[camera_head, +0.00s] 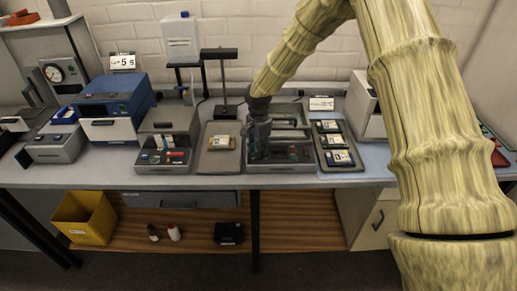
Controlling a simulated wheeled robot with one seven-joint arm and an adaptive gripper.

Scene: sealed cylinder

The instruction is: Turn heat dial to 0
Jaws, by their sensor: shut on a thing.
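My gripper (256,151) points down at the left front of a grey bench device (280,168) on the table. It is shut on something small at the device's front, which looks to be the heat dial. The fingers cover the dial, so its marks and its setting cannot be read. Small green and red controls (293,152) show on the device just right of the gripper. The device's top has long grey bars behind the gripper.
A dark tray with several labelled cards (336,141) lies right. A black stand (221,75) rises behind left. Blue and grey machines (112,105) fill the left bench (215,181). A yellow bin (83,219) sits below.

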